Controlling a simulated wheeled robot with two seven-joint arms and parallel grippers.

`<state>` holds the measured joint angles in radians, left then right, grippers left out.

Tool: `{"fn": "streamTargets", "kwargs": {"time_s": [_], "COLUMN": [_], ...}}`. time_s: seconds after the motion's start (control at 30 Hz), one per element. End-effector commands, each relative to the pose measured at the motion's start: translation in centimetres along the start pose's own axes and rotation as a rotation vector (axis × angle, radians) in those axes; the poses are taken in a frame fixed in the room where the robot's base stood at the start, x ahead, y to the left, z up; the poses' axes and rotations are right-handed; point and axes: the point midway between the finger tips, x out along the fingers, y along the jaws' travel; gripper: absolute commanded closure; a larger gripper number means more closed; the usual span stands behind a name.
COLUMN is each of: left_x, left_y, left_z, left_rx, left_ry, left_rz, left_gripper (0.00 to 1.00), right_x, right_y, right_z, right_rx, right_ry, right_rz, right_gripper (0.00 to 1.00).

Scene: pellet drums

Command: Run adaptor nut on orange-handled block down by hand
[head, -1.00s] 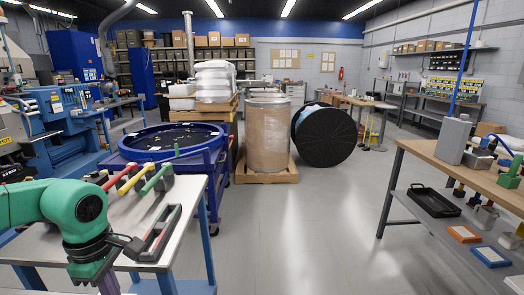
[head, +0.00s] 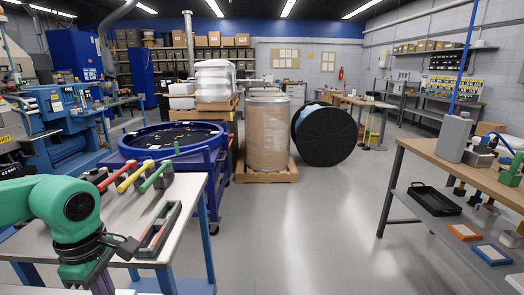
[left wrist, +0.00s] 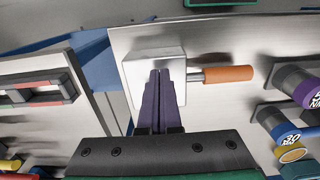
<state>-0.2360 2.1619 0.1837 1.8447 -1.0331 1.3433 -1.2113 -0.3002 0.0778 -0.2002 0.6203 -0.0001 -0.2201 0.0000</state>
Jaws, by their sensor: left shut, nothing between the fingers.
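In the left wrist view a silver metal block with an orange handle (left wrist: 228,74) lies on a pale metal bench top, the handle pointing right. The block's body (left wrist: 138,72) is partly covered by my left gripper (left wrist: 160,72). Its purple fingers are shut together with nothing between them, and their tips overlap the block; I cannot tell whether they touch it. No adaptor nut can be made out; the fingers may hide it. In the head view only a little of the purple fingers (head: 103,285) shows at the bottom left. My right gripper is not in view.
Coloured rings marked with NM numbers (left wrist: 290,138) stand on dark holders to the right in the wrist view. A tray with red strips (left wrist: 40,92) lies left. Red, yellow and green handles (head: 133,178) line the bench in the head view. The floor's middle is clear.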

Motion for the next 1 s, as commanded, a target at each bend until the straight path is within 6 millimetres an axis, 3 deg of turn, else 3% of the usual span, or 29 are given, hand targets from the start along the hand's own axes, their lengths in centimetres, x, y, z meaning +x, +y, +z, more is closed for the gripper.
{"fn": "streamTargets", "kwargs": {"time_s": [0.17,0.57,0.87,1.0], "left_x": [-0.2,-6.0,-6.1,-7.3], "left_y": [-0.2,-0.2,-0.1,1.0], "left_z": [0.5,0.4,0.4,0.3], "left_rx": [0.001,0.000,0.000,0.001], "left_ry": [0.000,0.000,0.000,-0.002], "left_rz": [0.001,0.001,0.000,-0.004], "left_gripper": [1.00,1.00,1.00,1.00], "right_x": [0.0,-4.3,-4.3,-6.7], "right_y": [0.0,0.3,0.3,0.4], "right_z": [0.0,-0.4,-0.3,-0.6], "right_rx": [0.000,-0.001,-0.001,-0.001], "right_ry": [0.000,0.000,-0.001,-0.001], "right_rz": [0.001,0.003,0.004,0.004], "right_gripper": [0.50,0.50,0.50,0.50]}}
